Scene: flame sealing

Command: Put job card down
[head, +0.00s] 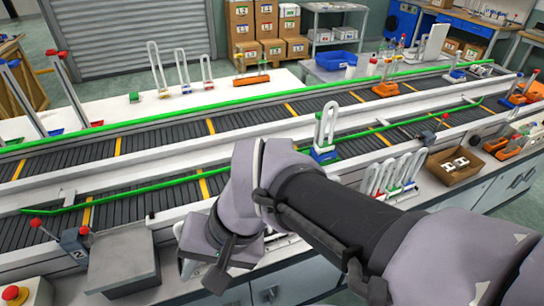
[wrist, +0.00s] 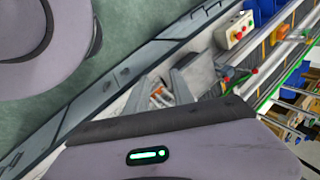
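I cannot make out the job card in either view. My gripper (head: 220,274) hangs low over the near edge of the bench in the head view, with its tips partly hidden by its own body. In the wrist view my gripper's two grey fingers (wrist: 163,90) stand apart, and small orange and white items show in the gap, seemingly beyond the fingers. No card shows between them. My arm hides part of the near bench (head: 165,235).
A conveyor with green rails (head: 140,207) runs behind. Clear looped pieces (head: 393,175) and a brown box (head: 455,166) stand to the right.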

